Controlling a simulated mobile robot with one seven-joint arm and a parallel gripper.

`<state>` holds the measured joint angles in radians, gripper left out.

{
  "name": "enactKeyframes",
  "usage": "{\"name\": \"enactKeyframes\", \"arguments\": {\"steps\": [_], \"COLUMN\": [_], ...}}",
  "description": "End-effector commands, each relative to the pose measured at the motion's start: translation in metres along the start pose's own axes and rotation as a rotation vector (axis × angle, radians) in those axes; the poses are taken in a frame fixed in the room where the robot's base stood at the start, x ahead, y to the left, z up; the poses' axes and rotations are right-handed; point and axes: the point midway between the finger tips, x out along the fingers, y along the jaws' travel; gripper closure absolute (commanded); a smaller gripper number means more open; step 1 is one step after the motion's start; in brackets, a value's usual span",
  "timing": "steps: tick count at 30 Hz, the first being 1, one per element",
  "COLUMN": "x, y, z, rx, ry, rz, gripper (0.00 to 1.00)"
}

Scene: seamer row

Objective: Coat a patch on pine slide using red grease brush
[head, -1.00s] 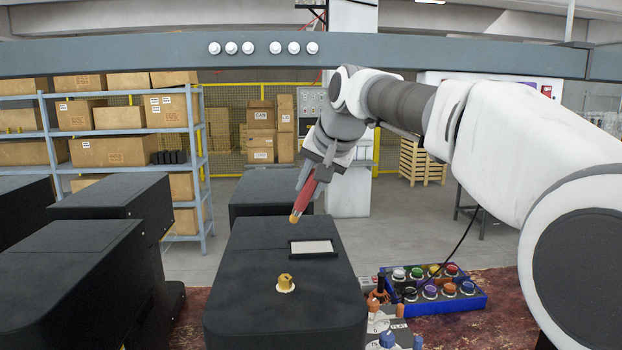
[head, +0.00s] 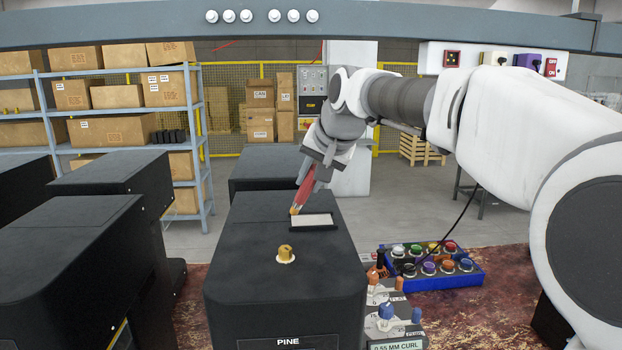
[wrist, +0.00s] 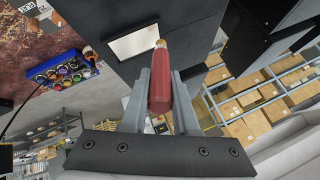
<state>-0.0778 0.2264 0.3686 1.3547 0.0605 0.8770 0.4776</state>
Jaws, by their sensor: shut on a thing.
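My gripper (head: 308,172) is shut on the red grease brush (head: 304,188), which has a tan tip and slants down to the left. The brush also shows between the fingers in the wrist view (wrist: 160,85). Its tip is at the left end of the pale slide plate (head: 312,221), a light rectangle in a dark frame on top of the black machine labelled PINE (head: 260,265). I cannot tell whether the tip touches the plate. In the wrist view the plate (wrist: 134,42) lies just left of the tip.
A brass knob (head: 286,254) stands on the machine top in front of the plate. Other black machines (head: 70,245) stand at left. A grey beam (head: 400,52) crosses above the arm.

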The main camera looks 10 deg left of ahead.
Motion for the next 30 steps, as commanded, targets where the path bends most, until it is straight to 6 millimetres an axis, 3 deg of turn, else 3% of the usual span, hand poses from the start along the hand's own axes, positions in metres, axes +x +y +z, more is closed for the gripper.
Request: {"name": "enactKeyframes", "arguments": {"steps": [30], "x": [0.011], "y": [0.006], "z": [0.007], "rx": [0.000], "ry": [0.000], "rz": [0.000], "gripper": [1.00]}}
